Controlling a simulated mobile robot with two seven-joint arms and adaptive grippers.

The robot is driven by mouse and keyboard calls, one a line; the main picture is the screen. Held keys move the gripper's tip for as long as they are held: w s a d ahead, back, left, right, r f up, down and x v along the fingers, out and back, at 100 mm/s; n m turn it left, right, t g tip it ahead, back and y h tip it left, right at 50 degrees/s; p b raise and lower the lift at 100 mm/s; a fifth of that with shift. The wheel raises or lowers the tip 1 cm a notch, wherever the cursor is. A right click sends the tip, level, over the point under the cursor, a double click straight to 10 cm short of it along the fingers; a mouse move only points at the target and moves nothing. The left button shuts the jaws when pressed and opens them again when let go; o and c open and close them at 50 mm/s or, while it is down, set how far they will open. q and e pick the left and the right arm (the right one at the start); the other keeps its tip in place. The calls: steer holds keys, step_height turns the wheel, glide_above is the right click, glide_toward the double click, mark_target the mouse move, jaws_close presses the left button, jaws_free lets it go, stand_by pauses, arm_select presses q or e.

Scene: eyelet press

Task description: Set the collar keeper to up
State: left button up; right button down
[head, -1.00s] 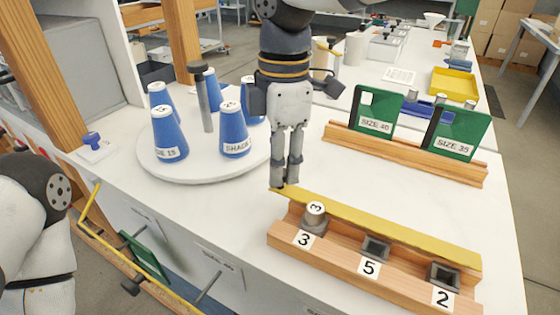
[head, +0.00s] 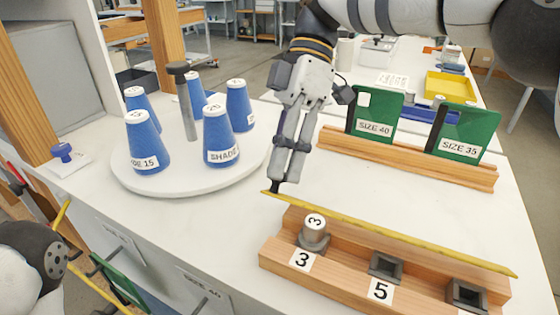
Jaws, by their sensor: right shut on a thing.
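The collar keeper seems to be the long yellow bar (head: 400,233) along the back of the wooden block (head: 345,285). The bar shows as a thin strip, its left end standing a little clear of the block; I cannot tell its exact tilt. My right gripper (head: 278,187) points down with its fingers closed at the bar's left end. A grey collar piece marked 3 (head: 313,235) sits in the left socket. The sockets at labels 5 (head: 386,266) and 2 (head: 466,295) look empty. My left gripper is out of view; only part of that arm shows.
A white turntable (head: 190,185) with several blue cones (head: 147,142) and a grey post (head: 184,105) stands left of my right gripper. Behind the block, a wooden rack (head: 400,160) holds green SIZE 40 and SIZE 35 plates. White counter lies clear between rack and block.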

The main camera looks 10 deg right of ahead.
steer(key=shift+f, duration=0.1)
stand_by(0.3)
steer(key=c, duration=1.4)
jaws_free()
steer(key=shift+o, duration=0.2)
